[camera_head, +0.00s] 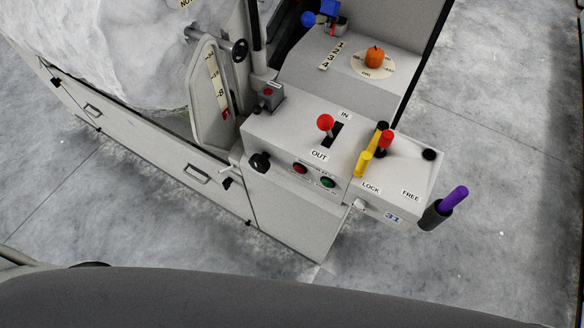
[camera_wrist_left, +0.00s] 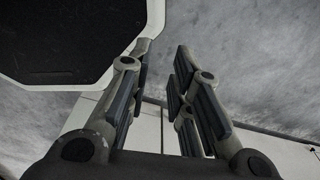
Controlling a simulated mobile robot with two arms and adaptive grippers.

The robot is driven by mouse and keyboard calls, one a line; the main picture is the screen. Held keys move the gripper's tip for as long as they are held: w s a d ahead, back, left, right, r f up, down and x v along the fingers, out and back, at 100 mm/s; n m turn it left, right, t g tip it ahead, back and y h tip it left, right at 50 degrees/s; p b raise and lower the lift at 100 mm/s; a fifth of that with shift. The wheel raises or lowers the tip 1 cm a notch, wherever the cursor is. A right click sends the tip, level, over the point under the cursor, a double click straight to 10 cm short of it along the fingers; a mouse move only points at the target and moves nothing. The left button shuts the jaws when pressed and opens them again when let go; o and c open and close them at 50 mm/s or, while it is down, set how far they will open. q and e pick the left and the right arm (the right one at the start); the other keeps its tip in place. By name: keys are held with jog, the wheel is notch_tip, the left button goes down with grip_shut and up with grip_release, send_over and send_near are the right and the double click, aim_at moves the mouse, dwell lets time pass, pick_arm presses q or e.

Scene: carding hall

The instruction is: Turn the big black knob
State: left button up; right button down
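A black knob (camera_head: 259,162) sits on the front left of the light grey control box (camera_head: 290,215), in the head view. A second black knob (camera_head: 240,50) is on the crank beside the scale plate, further back; I cannot tell for sure which one counts as the big one. My left gripper (camera_wrist_left: 163,55) shows only in the left wrist view. Its fingers are apart with nothing between them. No knob can be made out in that view. My right gripper is not in view.
An orange knob (camera_head: 375,57) is behind. A dark panel (camera_wrist_left: 70,35) is near my left gripper. Bare floor lies right.

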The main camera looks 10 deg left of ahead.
pick_arm(q)
jog(key=o, duration=0.9)
jog(key=w+r+t, duration=0.1)
jog(key=w, duration=0.3)
jog(key=w+a+r+t+b, duration=0.1)
jog(key=w+r+t, duration=0.1)
jog(key=w, duration=0.3)
jog(key=w+a+r+t+b, duration=0.1)
jog(key=w, duration=0.3)
jog(key=shift+w+a+r+m+t+h, duration=0.2)
jog(key=shift+w+m+t+h, duration=0.1)
jog(key=shift+t, duration=0.1)
jog(key=shift+o, duration=0.8)
jog(key=w+r+t+b, duration=0.2)
jog(key=w+r+t, duration=0.1)
jog(key=w+r, duration=0.4)
jog(key=shift+w+m+h, duration=0.4)
jog(key=shift+w, duration=0.2)
jog(key=m+t+h+b, duration=0.3)
jog(key=t+h, duration=0.2)
jog(key=t, duration=0.3)
send_near(256, 168)
jog(key=p+x, duration=0.1)
jog(key=x, duration=1)
jog(key=shift+d+r, duration=0.1)
jog(key=shift+d, duration=0.05)
jog(key=shift+c, duration=0.5)
jog(key=c, duration=0.9)
